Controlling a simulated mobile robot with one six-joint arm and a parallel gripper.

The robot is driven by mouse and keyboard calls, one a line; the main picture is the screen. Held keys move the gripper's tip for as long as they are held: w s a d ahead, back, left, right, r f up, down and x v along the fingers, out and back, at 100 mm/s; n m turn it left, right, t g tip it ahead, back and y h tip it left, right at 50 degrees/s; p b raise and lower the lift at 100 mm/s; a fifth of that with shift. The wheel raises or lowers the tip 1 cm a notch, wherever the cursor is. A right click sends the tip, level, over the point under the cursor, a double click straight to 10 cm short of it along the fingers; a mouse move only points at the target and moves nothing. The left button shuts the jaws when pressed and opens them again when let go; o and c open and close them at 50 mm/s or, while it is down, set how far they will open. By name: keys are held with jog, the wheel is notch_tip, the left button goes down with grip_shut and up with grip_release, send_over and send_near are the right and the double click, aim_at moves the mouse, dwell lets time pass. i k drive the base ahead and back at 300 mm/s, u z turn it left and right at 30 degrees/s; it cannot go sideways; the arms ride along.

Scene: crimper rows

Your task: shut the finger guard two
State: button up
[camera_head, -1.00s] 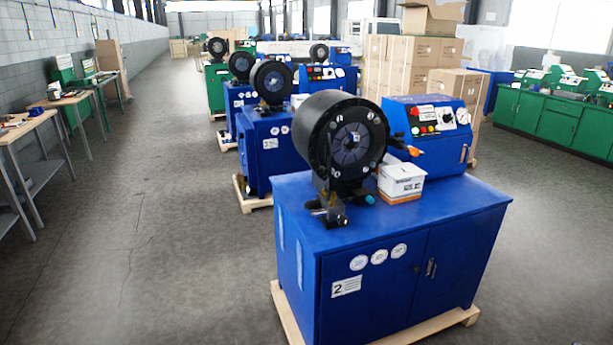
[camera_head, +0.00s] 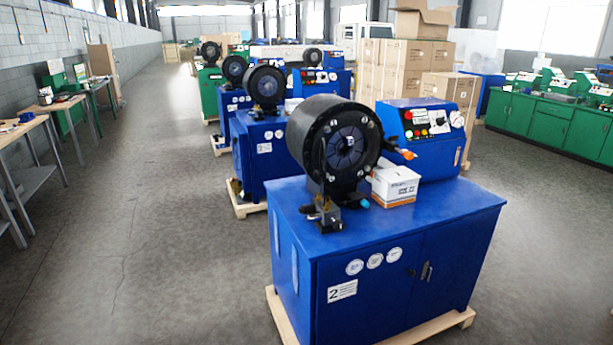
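The blue crimper (camera_head: 395,268) with a "2" label (camera_head: 342,291) stands at front centre. Its round black crimping head (camera_head: 312,138) faces right and toward me, with grey dies (camera_head: 347,148) around a small centre hole. A small dark metal bracket (camera_head: 325,212) stands under the head on the blue top. A dark arm with an orange tip (camera_head: 408,154) sticks out to the right of the head. I cannot tell for sure which part is finger guard two, or whether it is open or shut. My gripper is not in view.
A white box (camera_head: 395,186) sits on the crimper's top, before the blue control panel (camera_head: 436,134). More crimpers, one of them blue (camera_head: 264,145), stand in a row behind. Workbenches (camera_head: 30,131) line the left wall. The grey floor (camera_head: 150,210) at left is clear.

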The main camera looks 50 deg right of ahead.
aim_at(318, 172)
jog(key=i, duration=0.9)
jog(key=u, duration=0.05)
